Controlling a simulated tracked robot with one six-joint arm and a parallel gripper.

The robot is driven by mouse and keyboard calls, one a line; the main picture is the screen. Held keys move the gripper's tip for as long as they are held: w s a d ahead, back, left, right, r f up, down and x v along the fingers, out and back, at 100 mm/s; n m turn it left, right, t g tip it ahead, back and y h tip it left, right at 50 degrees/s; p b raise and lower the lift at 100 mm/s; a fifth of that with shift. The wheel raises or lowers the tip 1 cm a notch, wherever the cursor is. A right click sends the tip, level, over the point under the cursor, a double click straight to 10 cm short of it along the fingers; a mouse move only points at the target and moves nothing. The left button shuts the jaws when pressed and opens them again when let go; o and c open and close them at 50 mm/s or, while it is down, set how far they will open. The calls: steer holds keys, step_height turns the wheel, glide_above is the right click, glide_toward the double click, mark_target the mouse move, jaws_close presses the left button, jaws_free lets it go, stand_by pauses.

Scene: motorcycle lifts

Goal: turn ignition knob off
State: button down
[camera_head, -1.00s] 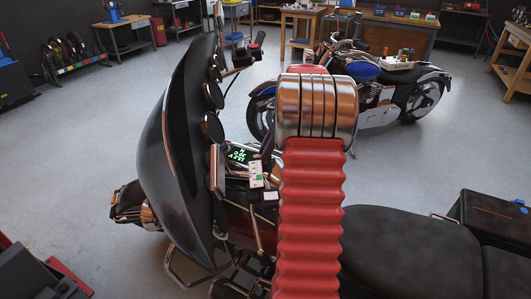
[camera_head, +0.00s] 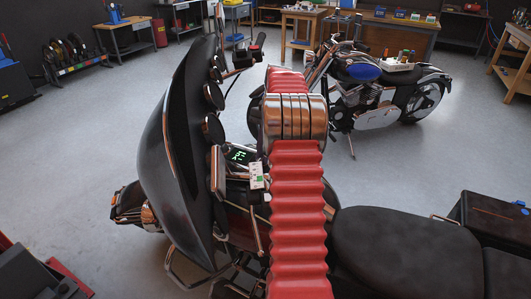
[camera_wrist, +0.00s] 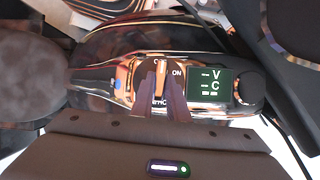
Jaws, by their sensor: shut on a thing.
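My gripper (camera_wrist: 160,84) is shut on the knob, with a dark finger on each side. The fingers hide much of the knob, so its exact setting is hard to read. To the right, a small display (camera_wrist: 208,86) shows dashes beside V and C. In the head view the display (camera_head: 238,155) glows green, while the knob and fingertips are hidden.
The black motorcycle fairing (camera_head: 180,150) stands close left of my arm, with handlebar parts near it. The black seat (camera_head: 405,250) is at the right. A second motorcycle (camera_head: 370,90) stands behind. Open grey floor lies between them.

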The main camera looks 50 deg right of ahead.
steer(key=shift+w+r+n, duration=0.2)
steer(key=shift+w+n, duration=0.15)
steer(key=shift+n, duration=0.15)
steer(key=c, duration=1.8)
jaws_free()
steer(key=shift+f, duration=0.1)
steer(key=shift+o, duration=0.4)
steer(key=shift+s, duration=0.1)
